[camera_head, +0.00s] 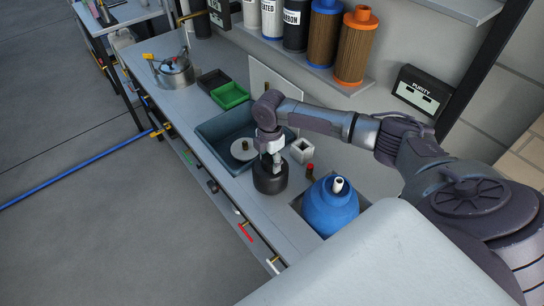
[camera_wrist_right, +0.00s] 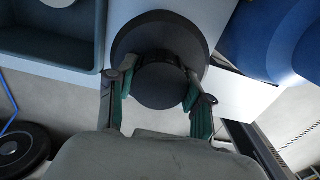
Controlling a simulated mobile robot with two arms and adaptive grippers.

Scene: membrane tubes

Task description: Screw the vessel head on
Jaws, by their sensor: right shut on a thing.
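The vessel head, a wide black round piece with a narrower ribbed collar, shows in the head view (camera_head: 269,183) and the wrist view (camera_wrist_right: 160,32). My right gripper (camera_head: 271,162) is above it, fingers pointing down. In the wrist view my right gripper (camera_wrist_right: 160,88) is shut on the narrower collar, one finger on each side. Whether the head touches the bench is not clear. The blue vessel (camera_head: 328,213) stands upright in a bench cutout to the right, apart from the head, with a white tube in its top. It also shows in the wrist view (camera_wrist_right: 268,38). My left gripper is not in view.
A blue-grey tray (camera_head: 210,133) with a white disc (camera_head: 243,150) lies behind and left of the head. The bench's front edge (camera_head: 236,207) is close.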

